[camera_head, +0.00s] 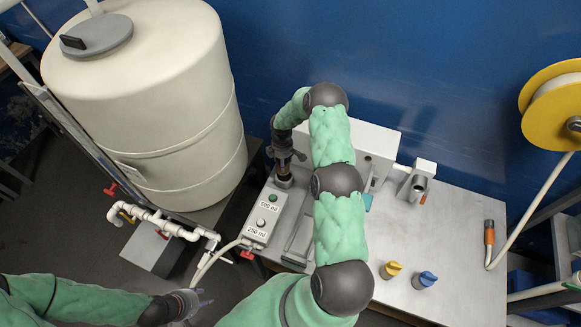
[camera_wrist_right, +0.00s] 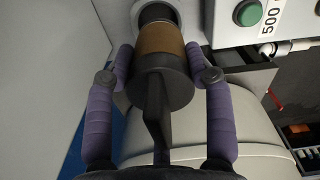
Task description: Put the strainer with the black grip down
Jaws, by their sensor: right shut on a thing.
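The strainer with the black grip (camera_wrist_right: 160,92) has a copper-brown band and a dark cap with a flat black fin. My right gripper (camera_wrist_right: 165,75) has its two purple fingers on either side of the dark cap, shut on it. The strainer's far end is at a round pale opening (camera_wrist_right: 155,14); how deep it sits there is hidden. In the head view my right gripper (camera_head: 284,160) is above the back end of the button box, and the strainer is mostly hidden by it. My left gripper (camera_head: 198,298) is low at the left, its small fingers apart and empty.
The button box (camera_head: 258,236) has a green and a white button. A cream tank (camera_head: 150,110) stands at left beside white pipes (camera_head: 165,226). On the metal table (camera_head: 455,230) are a yellow knob (camera_head: 391,269), a blue knob (camera_head: 425,280) and an orange-banded connector (camera_head: 489,232).

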